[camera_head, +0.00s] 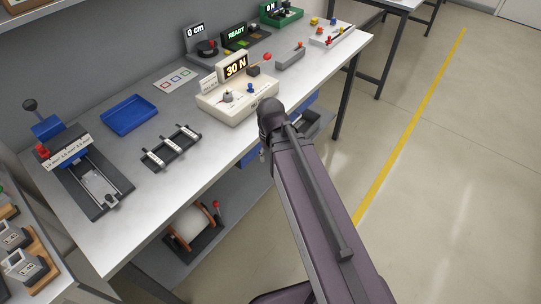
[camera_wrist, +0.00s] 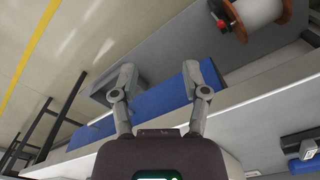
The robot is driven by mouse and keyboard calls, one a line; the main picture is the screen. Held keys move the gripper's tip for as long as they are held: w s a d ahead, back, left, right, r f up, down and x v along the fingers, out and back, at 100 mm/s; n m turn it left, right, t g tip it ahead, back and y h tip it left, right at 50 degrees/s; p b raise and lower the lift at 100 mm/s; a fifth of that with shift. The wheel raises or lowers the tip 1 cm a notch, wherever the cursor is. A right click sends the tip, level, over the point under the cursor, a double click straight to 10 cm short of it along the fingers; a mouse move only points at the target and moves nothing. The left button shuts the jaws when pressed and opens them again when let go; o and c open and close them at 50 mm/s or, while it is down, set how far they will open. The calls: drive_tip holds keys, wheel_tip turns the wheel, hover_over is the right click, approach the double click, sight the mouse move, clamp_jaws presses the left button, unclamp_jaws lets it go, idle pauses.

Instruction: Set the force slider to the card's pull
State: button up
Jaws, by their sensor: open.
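A cream device (camera_head: 236,103) with a lit display (camera_head: 236,67) reading "30 N" stands on the bench in the head view.
A blue tray (camera_head: 129,114), a black rack (camera_head: 171,147) and a clamp fixture (camera_head: 92,185) stand left on the bench. A "READY" unit (camera_head: 240,37) and a "0 cm" unit (camera_head: 201,42) are behind. Blue bins (camera_wrist: 160,98) and a spool (camera_wrist: 262,12) are below. Floor is clear at right.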

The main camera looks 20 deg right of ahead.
wheel_tip(320, 180, up, 6)
drive_tip(key=s+p, duration=0.1)
drive_tip(key=p, duration=0.5)
drive_tip(key=shift+s, duration=0.25)
drive_tip(key=shift+r, duration=0.1)
